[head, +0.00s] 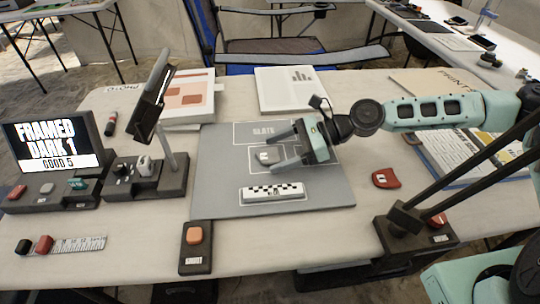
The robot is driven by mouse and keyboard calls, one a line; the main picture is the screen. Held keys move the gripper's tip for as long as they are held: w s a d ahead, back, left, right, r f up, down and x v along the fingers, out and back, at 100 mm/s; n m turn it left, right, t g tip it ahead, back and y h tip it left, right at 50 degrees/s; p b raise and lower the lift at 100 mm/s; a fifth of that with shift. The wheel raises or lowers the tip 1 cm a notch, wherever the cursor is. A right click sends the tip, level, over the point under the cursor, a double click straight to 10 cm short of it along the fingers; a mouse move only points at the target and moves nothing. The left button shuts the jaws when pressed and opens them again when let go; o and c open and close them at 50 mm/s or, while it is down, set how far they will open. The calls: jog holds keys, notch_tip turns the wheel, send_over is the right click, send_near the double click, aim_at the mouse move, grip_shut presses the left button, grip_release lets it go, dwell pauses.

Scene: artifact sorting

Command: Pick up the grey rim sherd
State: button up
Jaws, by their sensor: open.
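A small grey sherd (267,158) with a white tag lies on the grey mat (222,160), inside a marked outline near the mat's middle; it looks like the grey rim sherd. My gripper (274,153) reaches in from the right with its two grey fingers spread apart. The fingertips are close to the sherd, one on its far side and one on its near side in the picture. I cannot tell how high they are above the mat or whether they touch the sherd.
A checkered scale bar (272,193) lies nearer on the mat. A tagged red sherd (385,178) lies to the right. A device on a stand (152,95) and a screen (52,140) stand left. A box with an orange button (194,235) is at the front edge.

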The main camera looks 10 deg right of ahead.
jog(key=c, duration=1.1)
jog(key=shift+r, duration=0.1)
